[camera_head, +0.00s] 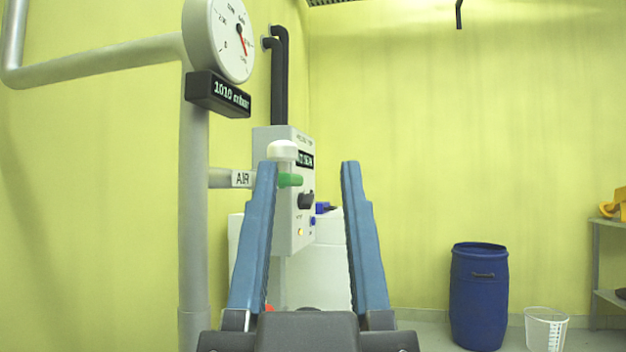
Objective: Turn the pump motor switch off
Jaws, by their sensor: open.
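A grey pump control box (279,227) stands beyond my gripper, left of the picture's middle. Its front face is seen at a steep angle. It carries a small dark display (305,160), a black knob (306,201), a small blue part (313,221) and a lit orange lamp (301,232). The labels are too small to read, so I cannot tell which part is the motor switch. My gripper (309,166) is open and empty. Its two blue fingers point up and away; the left finger covers part of the box.
A grey pipe (194,250) with a dial gauge (231,38) and a "1010 mbar" display (217,93) stands at left. A blue barrel (479,300), a clear bucket (546,330) and a shelf (610,297) are at right.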

